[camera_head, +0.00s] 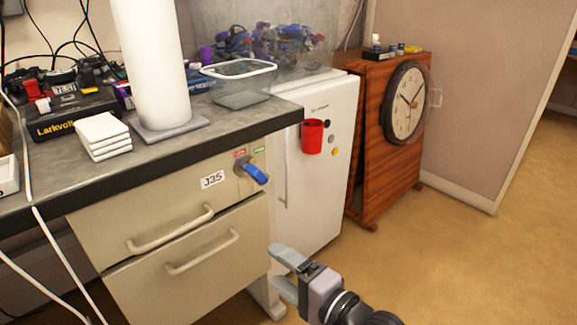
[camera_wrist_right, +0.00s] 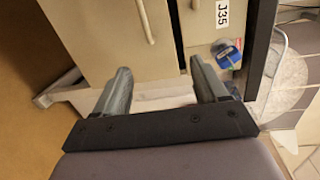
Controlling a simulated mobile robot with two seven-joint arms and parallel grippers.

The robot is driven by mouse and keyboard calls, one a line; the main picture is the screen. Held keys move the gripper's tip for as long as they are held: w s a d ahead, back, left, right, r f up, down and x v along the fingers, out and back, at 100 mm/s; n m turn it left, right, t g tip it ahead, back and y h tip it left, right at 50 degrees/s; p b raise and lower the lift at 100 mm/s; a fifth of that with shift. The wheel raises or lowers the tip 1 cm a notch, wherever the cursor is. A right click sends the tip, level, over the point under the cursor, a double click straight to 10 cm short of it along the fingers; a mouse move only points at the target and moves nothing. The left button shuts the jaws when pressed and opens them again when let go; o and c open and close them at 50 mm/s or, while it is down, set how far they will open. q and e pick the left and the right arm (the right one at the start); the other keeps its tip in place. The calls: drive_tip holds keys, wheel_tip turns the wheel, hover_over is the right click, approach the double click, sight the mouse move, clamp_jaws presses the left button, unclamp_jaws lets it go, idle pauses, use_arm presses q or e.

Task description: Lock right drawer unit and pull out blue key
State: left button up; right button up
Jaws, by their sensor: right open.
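The right drawer unit (camera_head: 155,206) is beige, with two drawers that look shut, and hangs under the dark worktop. The blue key (camera_head: 257,172) sticks out of the lock at its upper right, below small red and green labels. It also shows in the right wrist view as a blue shape (camera_wrist_right: 227,54) beside the J35 label. My right gripper (camera_head: 277,269) is open and empty, below and slightly right of the key and apart from it. In the right wrist view its two fingers (camera_wrist_right: 163,86) point toward the drawer fronts. My left gripper is in neither view.
A white fridge (camera_head: 322,185) with a red cup (camera_head: 312,136) on its door stands right of the drawers. A wooden cabinet with a clock (camera_head: 405,102) is beyond it. A clear bin (camera_head: 240,85) and paper roll (camera_head: 152,65) stand on the worktop. Floor at right is free.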

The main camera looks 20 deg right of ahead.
sight(262, 178)
drive_tip(key=w+r+m+p, duration=0.1)
drive_tip(key=w+r+m, duration=0.2)
drive_tip(key=m, duration=0.1)
drive_tip(key=w+d+r+m+t+p, duration=0.1)
drive_tip(key=w+r+m+p, duration=0.1)
drive_tip(key=w+r+m, duration=0.2)
drive_tip(key=w+d+r+m+p, duration=0.1)
drive_tip(key=w+r+m, duration=0.2)
drive_tip(key=w+m, duration=0.1)
drive_tip(key=shift+r+t+h+p, duration=0.2)
drive_tip(key=shift+t+h+p, duration=0.1)
drive_tip(key=shift+p, duration=0.05)
drive_tip(key=x, duration=0.3)
drive_tip(key=shift+s+a+r, duration=0.1)
drive_tip(key=shift+r, duration=0.1)
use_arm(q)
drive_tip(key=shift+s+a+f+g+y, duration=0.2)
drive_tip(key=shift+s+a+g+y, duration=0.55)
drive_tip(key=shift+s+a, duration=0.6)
use_arm(e)
drive_tip(key=shift+x, duration=1.05)
drive_tip(key=shift+c, duration=0.3)
